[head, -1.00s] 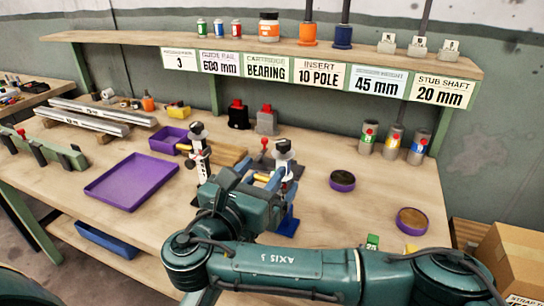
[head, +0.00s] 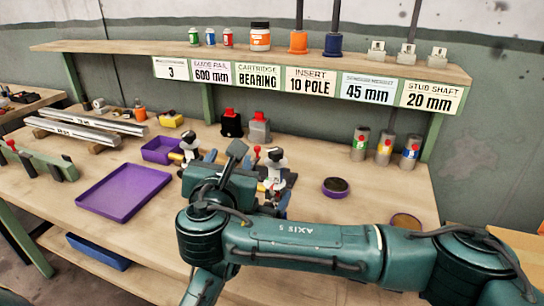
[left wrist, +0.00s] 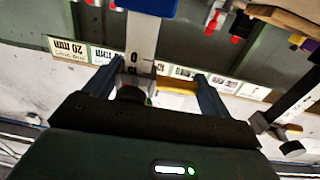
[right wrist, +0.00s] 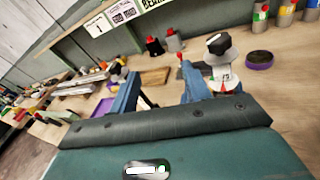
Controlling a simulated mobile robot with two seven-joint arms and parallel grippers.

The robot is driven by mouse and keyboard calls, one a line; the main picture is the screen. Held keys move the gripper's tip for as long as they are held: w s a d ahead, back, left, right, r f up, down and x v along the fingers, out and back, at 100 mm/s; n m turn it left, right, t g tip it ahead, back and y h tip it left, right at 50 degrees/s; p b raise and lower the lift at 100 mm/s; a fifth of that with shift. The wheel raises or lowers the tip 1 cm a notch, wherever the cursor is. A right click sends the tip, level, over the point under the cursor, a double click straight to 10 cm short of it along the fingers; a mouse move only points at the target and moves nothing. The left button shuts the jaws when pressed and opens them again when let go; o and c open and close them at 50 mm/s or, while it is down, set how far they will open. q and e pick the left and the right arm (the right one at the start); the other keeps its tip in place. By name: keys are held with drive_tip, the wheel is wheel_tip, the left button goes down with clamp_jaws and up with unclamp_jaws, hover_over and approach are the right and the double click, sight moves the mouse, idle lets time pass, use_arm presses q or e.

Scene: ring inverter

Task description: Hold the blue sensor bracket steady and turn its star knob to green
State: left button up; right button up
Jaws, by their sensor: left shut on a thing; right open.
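The blue sensor bracket (head: 276,174) stands at the middle of the bench, with a white-grey head and a dark knob on top. In the left wrist view, which is upside down, its grey post (left wrist: 143,40) and blue base (left wrist: 148,6) show. My left gripper (left wrist: 160,84) is shut on the bracket, one finger each side; the exact contact is unclear. The star knob (left wrist: 130,94) is dark there; I cannot read its colour setting. My right gripper (right wrist: 160,88) is open and empty. The bracket's head and knob (right wrist: 217,43) show just beyond its right finger.
A similar bracket (head: 189,148) stands to the left. A purple tray (head: 124,192) lies at left; a small purple dish (head: 335,188) is at right. Red-topped blocks (head: 231,124) stand behind. My teal arm crosses the front.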

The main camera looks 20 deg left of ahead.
drive_tip(key=a+r+g+y, duration=0.4)
drive_tip(key=r+y, duration=0.2)
drive_tip(key=m+g+y, duration=0.7)
drive_tip(key=m+g, duration=0.3)
drive_tip(key=m, duration=1)
approach(276, 149)
drive_tip(key=a, duration=1)
drive_tip(key=shift+w+f, duration=0.4)
drive_tip(key=shift+c, duration=0.3)
drive_tip(key=shift+d, duration=0.1)
drive_tip(key=c, duration=0.9)
